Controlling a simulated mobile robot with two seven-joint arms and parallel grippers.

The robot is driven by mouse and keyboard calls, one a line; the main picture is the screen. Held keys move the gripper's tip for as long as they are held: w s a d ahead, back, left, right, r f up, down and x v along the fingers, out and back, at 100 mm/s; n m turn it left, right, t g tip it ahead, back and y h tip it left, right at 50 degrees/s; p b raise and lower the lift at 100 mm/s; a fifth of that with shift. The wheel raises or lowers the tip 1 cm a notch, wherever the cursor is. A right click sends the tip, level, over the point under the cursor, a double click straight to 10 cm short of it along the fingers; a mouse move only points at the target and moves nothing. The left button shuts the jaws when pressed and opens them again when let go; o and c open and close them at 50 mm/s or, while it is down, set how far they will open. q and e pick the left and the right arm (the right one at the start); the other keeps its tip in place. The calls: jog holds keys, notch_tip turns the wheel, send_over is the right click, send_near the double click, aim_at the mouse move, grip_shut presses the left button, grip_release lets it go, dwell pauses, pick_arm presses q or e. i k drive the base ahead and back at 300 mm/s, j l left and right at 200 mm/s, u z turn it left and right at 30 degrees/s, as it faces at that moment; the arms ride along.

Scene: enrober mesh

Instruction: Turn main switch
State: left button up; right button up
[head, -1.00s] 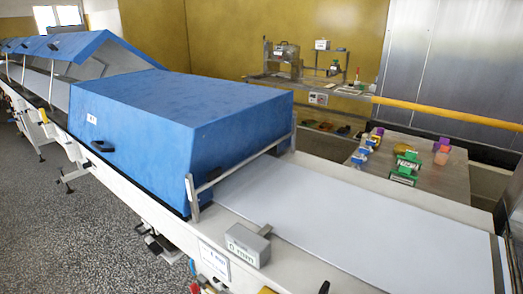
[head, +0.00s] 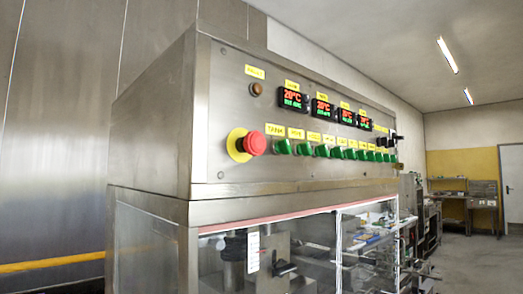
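A steel control cabinet (head: 150,130) fills the middle of the head view. Its sloping front panel carries a red emergency stop button (head: 254,143) on a yellow ring and a row of green switches (head: 322,150) under yellow labels. A dark protruding part (head: 393,138) sits at the panel's far right end; it is too small to tell whether it is the main switch. Several temperature displays (head: 294,97) are lit, with red and green text. A round brown lamp or button (head: 284,89) is at the upper left. Neither of my grippers is in view.
Below the panel is a glazed compartment (head: 155,250) with machinery inside. Steel wall panels (head: 60,120) and a yellow rail (head: 50,263) are at left. Open grey floor (head: 480,262) and a shelved bench (head: 470,205) lie at the far right.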

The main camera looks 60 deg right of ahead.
aim_at(394, 136)
jog(key=z, duration=2.1)
jog(key=i+l, duration=0.55)
jog(key=l, duration=0.15)
